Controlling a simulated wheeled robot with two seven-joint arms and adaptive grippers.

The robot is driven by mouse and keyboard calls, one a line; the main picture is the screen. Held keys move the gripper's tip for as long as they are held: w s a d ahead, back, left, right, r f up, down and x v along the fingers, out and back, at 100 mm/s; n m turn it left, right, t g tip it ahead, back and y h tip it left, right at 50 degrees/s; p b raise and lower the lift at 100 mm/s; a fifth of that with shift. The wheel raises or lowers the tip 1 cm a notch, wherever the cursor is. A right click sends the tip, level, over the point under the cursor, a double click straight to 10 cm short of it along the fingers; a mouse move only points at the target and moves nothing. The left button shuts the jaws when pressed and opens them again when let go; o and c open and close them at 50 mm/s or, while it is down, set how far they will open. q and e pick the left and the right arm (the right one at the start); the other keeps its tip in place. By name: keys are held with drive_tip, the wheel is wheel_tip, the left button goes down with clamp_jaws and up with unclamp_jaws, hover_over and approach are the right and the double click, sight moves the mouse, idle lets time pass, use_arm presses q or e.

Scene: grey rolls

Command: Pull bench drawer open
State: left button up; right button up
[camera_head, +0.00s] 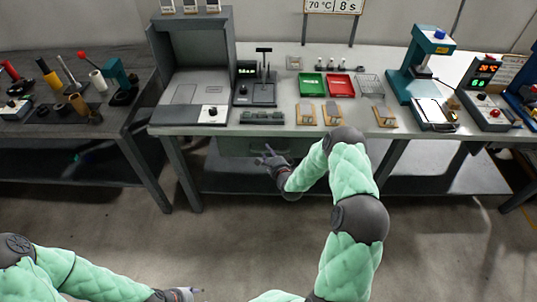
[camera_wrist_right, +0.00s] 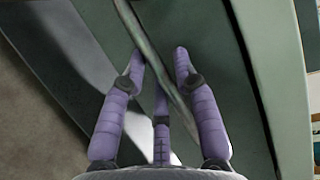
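The bench drawer (camera_head: 238,147) is a grey-green front under the bench top in the head view, left of my right gripper. No clear gap shows above it. In the right wrist view a thin handle bar (camera_wrist_right: 147,45) runs diagonally along a dark green panel (camera_wrist_right: 205,40). My right gripper (camera_head: 268,156) is at the drawer's right part. In the wrist view its purple fingers (camera_wrist_right: 159,62) are spread, with the bar passing between them; contact cannot be told. My left gripper (camera_head: 182,294) is low at the bottom edge, far from the bench, its fingers too small to read.
The bench top (camera_head: 285,85) carries a grey box-like station (camera_head: 192,75), a green tray (camera_head: 311,84), a red tray (camera_head: 341,85) and a teal press (camera_head: 415,65). A dark side table (camera_head: 60,125) stands left. The floor (camera_head: 230,235) before the bench is clear.

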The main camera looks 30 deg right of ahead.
drive_tip(key=shift+w, duration=0.1)
clamp_jaws()
